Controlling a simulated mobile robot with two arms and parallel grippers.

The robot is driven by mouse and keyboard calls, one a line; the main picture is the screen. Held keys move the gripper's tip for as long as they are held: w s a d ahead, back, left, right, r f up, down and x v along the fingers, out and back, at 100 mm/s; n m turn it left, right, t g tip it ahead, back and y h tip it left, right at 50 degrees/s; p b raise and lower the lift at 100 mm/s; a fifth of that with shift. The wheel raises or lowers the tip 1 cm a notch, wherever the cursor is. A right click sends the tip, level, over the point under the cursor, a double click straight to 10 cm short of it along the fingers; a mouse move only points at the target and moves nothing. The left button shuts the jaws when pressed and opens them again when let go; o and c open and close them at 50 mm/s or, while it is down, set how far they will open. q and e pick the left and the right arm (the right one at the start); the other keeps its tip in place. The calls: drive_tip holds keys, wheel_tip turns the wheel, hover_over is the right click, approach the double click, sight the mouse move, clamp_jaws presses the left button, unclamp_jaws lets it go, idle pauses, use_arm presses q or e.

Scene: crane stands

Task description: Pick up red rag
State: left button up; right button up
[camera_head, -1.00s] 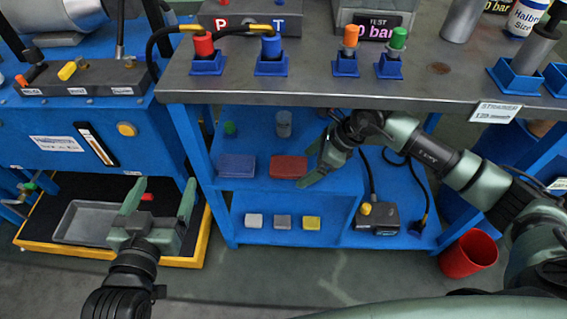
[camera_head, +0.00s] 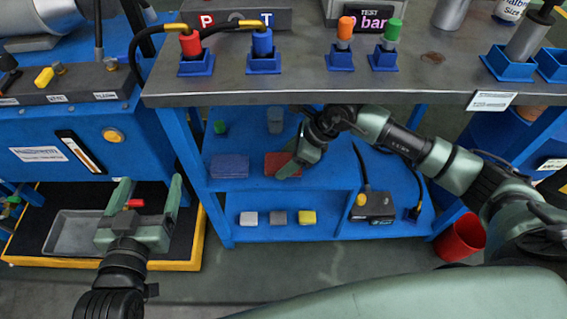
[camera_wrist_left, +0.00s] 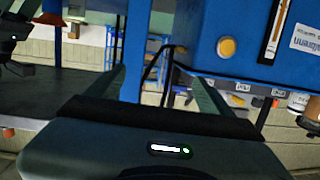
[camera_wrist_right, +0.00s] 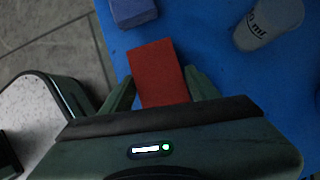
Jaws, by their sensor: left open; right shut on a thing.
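The red rag (camera_head: 277,161) is a flat red folded block on the blue middle shelf under the bench. In the right wrist view the red rag (camera_wrist_right: 158,72) lies between the fingers of my right gripper (camera_wrist_right: 160,94), which is shut on it. In the head view my right gripper (camera_head: 292,160) covers the rag's right part. My left gripper (camera_head: 148,192) is open and empty at the lower left, in front of the drip tray. In the left wrist view the fingers of my left gripper (camera_wrist_left: 160,85) are spread with nothing between them.
A blue rag (camera_head: 230,166) lies left of the red one on the shelf (camera_head: 250,180). A clear cup (camera_head: 275,120) stands behind. Several small blocks sit on the lower shelf. A red bucket (camera_head: 460,238) stands at right.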

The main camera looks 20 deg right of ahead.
drive_tip(key=shift+r, duration=0.1)
drive_tip(key=shift+r, duration=0.2)
drive_tip(key=shift+s+r+p, duration=0.2)
drive_tip(key=shift+r+p, duration=0.2)
drive_tip(key=shift+r, duration=0.2)
drive_tip(key=s, duration=0.1)
drive_tip(key=s+a, duration=0.1)
drive_tip(key=s, duration=0.1)
drive_tip(key=s+p, duration=0.1)
drive_tip(key=s, duration=0.1)
drive_tip(key=shift+a, duration=0.25)
drive_tip(key=shift+c, duration=0.2)
use_arm(q)
drive_tip(key=s+a+f+g+y+p, duration=0.1)
drive_tip(key=s+a+f+g+y, duration=0.1)
drive_tip(key=s+a+f+g, duration=0.2)
drive_tip(key=s+f+g, duration=0.3)
drive_tip(key=s+f, duration=0.2)
drive_tip(key=f, duration=0.2)
drive_tip(key=shift+g, duration=0.4)
use_arm(e)
drive_tip(key=s+a, duration=0.3)
drive_tip(key=s, duration=0.9)
drive_tip(key=shift+a+f, duration=0.15)
drive_tip(key=shift+a, duration=0.1)
